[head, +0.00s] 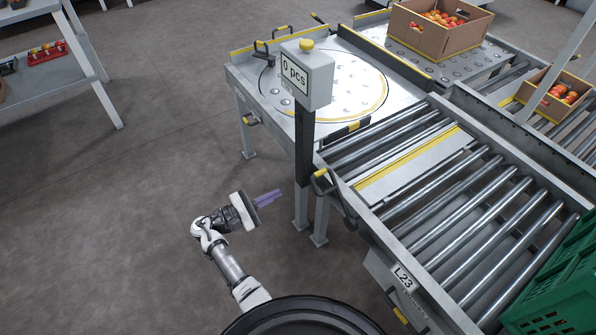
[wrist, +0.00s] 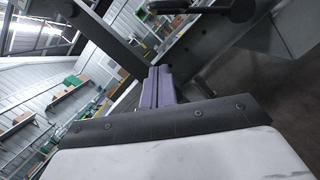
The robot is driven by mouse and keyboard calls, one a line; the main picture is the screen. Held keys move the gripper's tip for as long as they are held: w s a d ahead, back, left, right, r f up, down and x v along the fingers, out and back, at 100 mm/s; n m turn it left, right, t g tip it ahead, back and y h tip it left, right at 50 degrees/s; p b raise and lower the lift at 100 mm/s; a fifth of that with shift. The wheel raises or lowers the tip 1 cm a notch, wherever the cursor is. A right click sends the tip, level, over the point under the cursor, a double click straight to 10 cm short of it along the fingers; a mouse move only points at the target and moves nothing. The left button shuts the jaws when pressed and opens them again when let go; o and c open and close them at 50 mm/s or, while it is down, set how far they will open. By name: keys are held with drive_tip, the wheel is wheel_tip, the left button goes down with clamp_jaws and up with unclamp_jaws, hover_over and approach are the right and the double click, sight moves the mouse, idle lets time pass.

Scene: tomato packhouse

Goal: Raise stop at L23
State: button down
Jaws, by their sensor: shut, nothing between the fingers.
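The L23 label (head: 404,277) is on the near side of a roller conveyor. A grey plate with a yellow stripe (head: 410,165) lies across this conveyor, roughly level with the rollers; I cannot tell whether it is the stop. A yellow-ended handle (head: 320,180) is at the conveyor's left corner, and another yellow piece (head: 397,315) is below the label. My gripper (head: 280,193) is left of the corner handle, apart from it, its purple fingers pointing right. In the wrist view the fingers (wrist: 157,84) are together and empty. A dark rounded bar (wrist: 235,10) shows beyond them.
A post with a "0 pcs" display (head: 306,75) stands beside the corner. A round turntable (head: 330,85) lies behind it. A green crate (head: 560,285) is at the right end of the rollers. Tomato boxes (head: 435,38) stand farther back. Floor left of my arm is clear.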

drive_tip(key=shift+s+d, duration=0.1)
drive_tip(key=shift+s, duration=0.05)
drive_tip(key=shift+d, duration=0.1)
drive_tip(key=w+d+r+p, duration=0.2)
drive_tip(key=d+r, duration=0.3)
drive_tip(key=d, duration=0.4)
drive_tip(key=shift+w+d+r+p, duration=0.15)
drive_tip(key=shift+w+d+p, duration=0.25)
drive_tip(key=shift+p, duration=0.35)
